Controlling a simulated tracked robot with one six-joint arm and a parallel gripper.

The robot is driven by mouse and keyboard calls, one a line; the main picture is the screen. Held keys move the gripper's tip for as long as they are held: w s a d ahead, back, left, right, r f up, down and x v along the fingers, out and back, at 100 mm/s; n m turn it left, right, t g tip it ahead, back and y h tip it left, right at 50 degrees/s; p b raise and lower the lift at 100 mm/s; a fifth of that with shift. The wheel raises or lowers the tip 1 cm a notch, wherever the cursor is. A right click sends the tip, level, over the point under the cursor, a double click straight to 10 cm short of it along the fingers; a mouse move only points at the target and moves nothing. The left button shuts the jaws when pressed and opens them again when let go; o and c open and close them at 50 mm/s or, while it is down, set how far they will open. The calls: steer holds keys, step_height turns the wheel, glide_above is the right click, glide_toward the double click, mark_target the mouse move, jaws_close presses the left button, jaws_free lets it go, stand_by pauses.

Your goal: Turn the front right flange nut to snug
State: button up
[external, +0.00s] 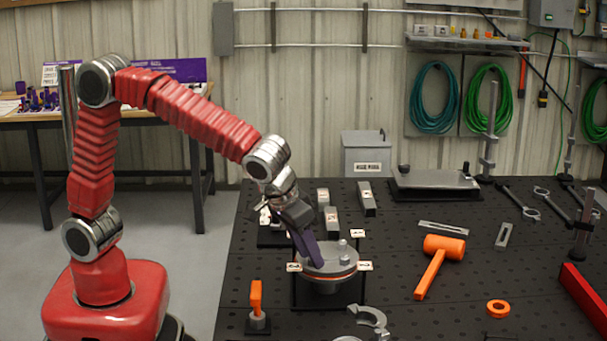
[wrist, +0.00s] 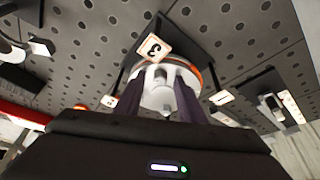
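The round grey flange (external: 328,262) with an orange gasket line sits on a dark stand with small numbered tags around it. In the external view my gripper (external: 308,252), with purple fingers, points down at the left part of the flange top. In the wrist view the two fingers (wrist: 158,88) are spread apart over the pale flange (wrist: 158,98), with a small stud or nut (wrist: 160,73) showing between them. I cannot tell whether they touch it. A numbered tag (wrist: 153,47) is just beyond. The nut at my fingers is hidden in the external view.
An orange-handled tool (external: 256,297) stands at front left. Grey blocks (external: 367,198) stand behind. The black perforated bench (external: 430,325) has free room at the front.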

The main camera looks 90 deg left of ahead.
steer(key=shift+f, duration=0.1)
steer(key=shift+c, duration=0.2)
jaws_close()
